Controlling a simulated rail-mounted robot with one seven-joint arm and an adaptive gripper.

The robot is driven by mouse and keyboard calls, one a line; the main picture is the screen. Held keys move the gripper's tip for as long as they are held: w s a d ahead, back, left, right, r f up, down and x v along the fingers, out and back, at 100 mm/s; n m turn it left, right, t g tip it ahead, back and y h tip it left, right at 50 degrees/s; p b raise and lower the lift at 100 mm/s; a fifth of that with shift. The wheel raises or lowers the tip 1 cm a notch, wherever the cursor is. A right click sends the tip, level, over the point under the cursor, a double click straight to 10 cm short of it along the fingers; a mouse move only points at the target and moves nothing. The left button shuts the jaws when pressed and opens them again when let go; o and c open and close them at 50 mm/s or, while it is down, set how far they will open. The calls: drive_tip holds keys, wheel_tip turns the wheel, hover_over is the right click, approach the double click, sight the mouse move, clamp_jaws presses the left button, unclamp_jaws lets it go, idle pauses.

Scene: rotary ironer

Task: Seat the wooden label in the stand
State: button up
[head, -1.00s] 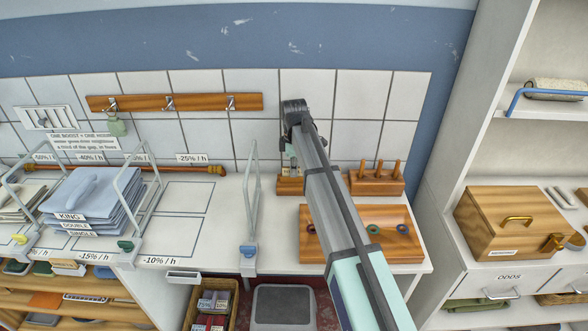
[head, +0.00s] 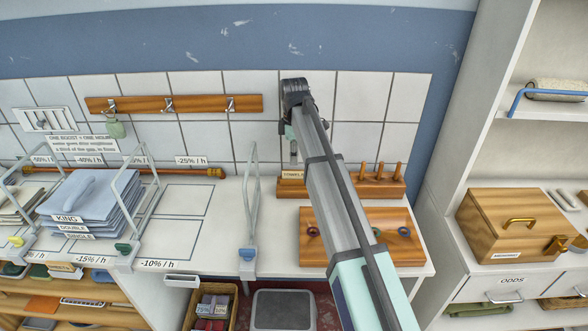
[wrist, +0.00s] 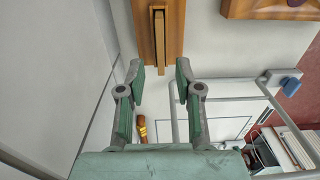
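The wooden stand (head: 291,187) is on the worktop near the tiled wall, partly behind my arm, with dark lettering at its upper edge. In the wrist view the stand (wrist: 172,12) shows from above at the top. The wooden label (wrist: 158,42) appears edge-on there as a narrow strip of lighter wood, standing in the stand; how deep it sits I cannot tell. My gripper (wrist: 157,72) is open and empty, its fingers spread on either side of the label's near end and apart from it. In the head view my gripper (head: 291,143) is above the stand.
A wooden peg block (head: 376,188) and a wooden board with coloured rings (head: 340,246) are right of the stand. A wire divider (head: 250,205) stands to the left. The tiled wall (head: 250,140) is close behind. Clear worktop lies between divider and board.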

sight(294, 170)
drive_tip(key=shift+r+b, duration=0.35)
drive_tip(key=shift+r, duration=2.25)
